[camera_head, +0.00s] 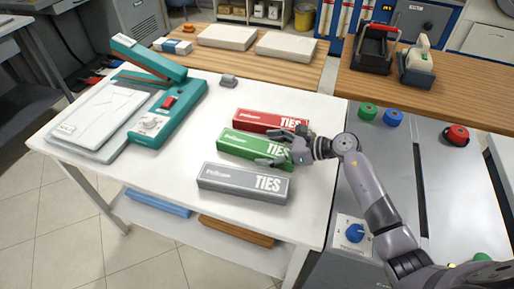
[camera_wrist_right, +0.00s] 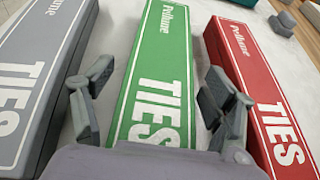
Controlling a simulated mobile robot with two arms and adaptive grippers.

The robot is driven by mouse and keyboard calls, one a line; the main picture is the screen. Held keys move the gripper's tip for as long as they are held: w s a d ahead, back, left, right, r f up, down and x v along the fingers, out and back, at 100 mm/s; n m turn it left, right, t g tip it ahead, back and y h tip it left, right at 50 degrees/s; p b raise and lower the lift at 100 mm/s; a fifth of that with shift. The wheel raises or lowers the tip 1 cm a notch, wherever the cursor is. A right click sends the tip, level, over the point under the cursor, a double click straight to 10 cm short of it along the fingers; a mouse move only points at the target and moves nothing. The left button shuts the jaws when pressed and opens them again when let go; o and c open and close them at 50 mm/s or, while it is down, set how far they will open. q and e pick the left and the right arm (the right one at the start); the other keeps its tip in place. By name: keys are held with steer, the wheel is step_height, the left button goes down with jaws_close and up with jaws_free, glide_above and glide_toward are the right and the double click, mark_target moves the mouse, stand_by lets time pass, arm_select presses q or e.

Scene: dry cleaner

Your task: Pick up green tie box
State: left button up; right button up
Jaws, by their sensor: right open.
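The green tie box (camera_head: 241,145) lies on the white table between a red tie box (camera_head: 262,120) and a grey tie box (camera_head: 232,182). My right gripper (camera_head: 284,148) is at the right end of the green box. In the right wrist view, the open fingers (camera_wrist_right: 160,104) stand on either side of the green box (camera_wrist_right: 160,60). One finger is in the gap toward the grey box (camera_wrist_right: 38,70), the other in the gap toward the red box (camera_wrist_right: 250,85). I cannot tell whether the fingers touch it. My left gripper is not in view.
A teal press machine (camera_head: 168,108) with a white plate stands at the left of the white table (camera_head: 150,170). A small grey object (camera_head: 228,80) lies behind the boxes. A control console (camera_head: 395,165) with coloured buttons stands right. Wooden counters are behind.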

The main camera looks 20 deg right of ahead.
steer(key=shift+c, duration=0.3)
steer(key=c, duration=1.2)
steer(key=shift+r, duration=0.1)
